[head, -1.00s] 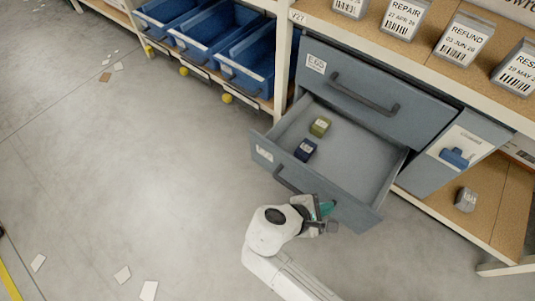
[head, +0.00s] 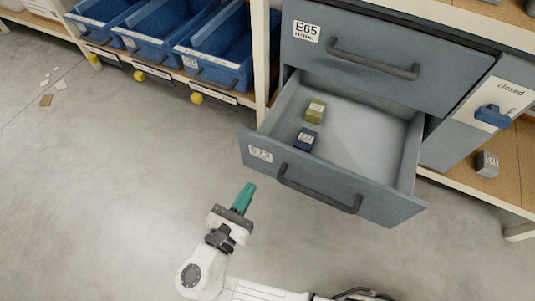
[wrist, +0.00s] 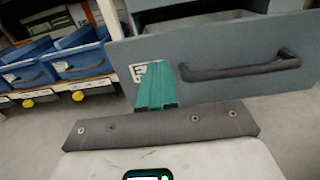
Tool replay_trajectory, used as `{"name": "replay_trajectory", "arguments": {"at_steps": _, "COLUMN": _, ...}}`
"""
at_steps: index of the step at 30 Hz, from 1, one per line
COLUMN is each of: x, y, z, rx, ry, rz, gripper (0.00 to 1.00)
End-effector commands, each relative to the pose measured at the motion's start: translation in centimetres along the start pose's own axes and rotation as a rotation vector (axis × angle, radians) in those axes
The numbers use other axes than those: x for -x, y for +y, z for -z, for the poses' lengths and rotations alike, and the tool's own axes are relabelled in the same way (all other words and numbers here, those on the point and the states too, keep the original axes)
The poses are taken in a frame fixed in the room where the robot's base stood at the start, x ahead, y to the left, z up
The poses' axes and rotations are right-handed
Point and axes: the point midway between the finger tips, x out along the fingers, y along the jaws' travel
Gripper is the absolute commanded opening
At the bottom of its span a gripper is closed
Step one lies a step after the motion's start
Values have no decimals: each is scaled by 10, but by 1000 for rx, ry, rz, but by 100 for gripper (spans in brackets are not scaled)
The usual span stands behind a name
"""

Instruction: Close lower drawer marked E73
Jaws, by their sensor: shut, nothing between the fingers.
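The lower drawer marked E73 (head: 330,185) is grey and pulled out of its cabinet in the head view, with a dark bar handle (head: 318,190) on its front. Its label (head: 260,154) sits at the front's left end. My gripper (head: 244,197) is shut and empty, with teal fingers, in front of and below the drawer's left end, apart from the handle. In the wrist view the fingers (wrist: 156,85) point at the drawer front (wrist: 210,60), left of the handle (wrist: 240,70), and partly cover the label.
The upper drawer marked E65 (head: 380,55) is shut above. A panel marked closed with a blue handle (head: 493,116) is at the right, with a grey box (head: 487,164) on the low shelf. Blue bins (head: 215,55) stand at the left. The floor (head: 120,200) is clear nearby.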

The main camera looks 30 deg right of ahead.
Motion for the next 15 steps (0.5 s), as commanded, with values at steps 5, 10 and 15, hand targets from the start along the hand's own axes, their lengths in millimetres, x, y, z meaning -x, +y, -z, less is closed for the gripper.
{"name": "replay_trajectory", "arguments": {"at_steps": 5, "x": -36, "y": -2, "z": 3, "rx": -3, "ry": 0, "rz": 6, "gripper": 0}}
{"name": "replay_trajectory", "arguments": {"at_steps": 10, "x": -70, "y": -2, "z": 4, "rx": -3, "ry": 1, "rz": 6, "gripper": 0}}
{"name": "replay_trajectory", "arguments": {"at_steps": 15, "x": -98, "y": -2, "z": 4, "rx": -4, "ry": 1, "rz": 5, "gripper": 0}}
